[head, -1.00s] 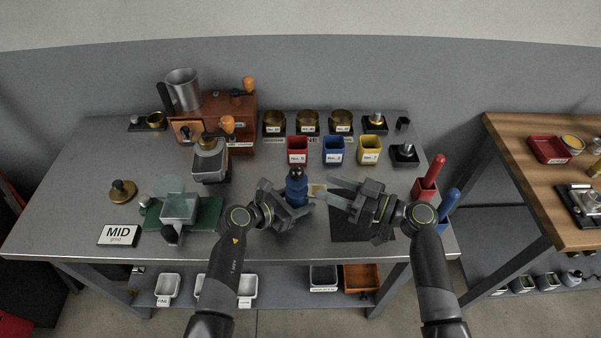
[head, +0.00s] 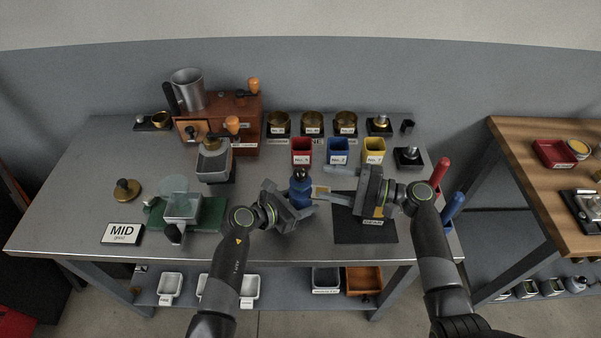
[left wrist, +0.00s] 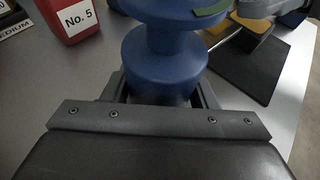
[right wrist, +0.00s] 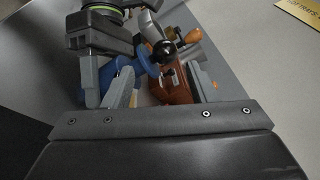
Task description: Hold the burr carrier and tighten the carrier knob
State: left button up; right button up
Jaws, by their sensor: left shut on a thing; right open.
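My left gripper (head: 303,206) is shut on the carrier's lower part. In the left wrist view the blue carrier (left wrist: 165,65) shows a round body, a narrow waist and a wider upper part, with its top cut off. My right gripper (head: 327,182) is open and empty, just right of the carrier, its fingers pointing left towards it. The right wrist view shows blue parts (right wrist: 123,80) beyond the fingers, partly hidden.
Red (head: 301,151), blue (head: 338,151) and yellow (head: 374,150) cups stand behind the carrier. A dark mat (head: 350,232) lies under my right gripper. A wooden grinder (head: 240,115) stands back left. Red (head: 440,171) and blue (head: 453,206) handles stand at the right edge.

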aim_at(301, 174)
jog(key=a+m, duration=0.2)
jog(key=m, duration=0.1)
jog(key=w+a+m+g, duration=0.1)
jog(key=a+m, duration=0.2)
jog(key=w+a+m+g, duration=0.1)
jog(key=a+m, duration=0.1)
jog(key=m, duration=0.1)
jog(key=shift+w+a+r+y, duration=0.15)
jog(key=shift+a+r+y, duration=0.05)
jog(key=shift+r+y, duration=0.1)
dwell(0.4)
jog(key=c, duration=0.9)
jog(key=shift+c, duration=0.2)
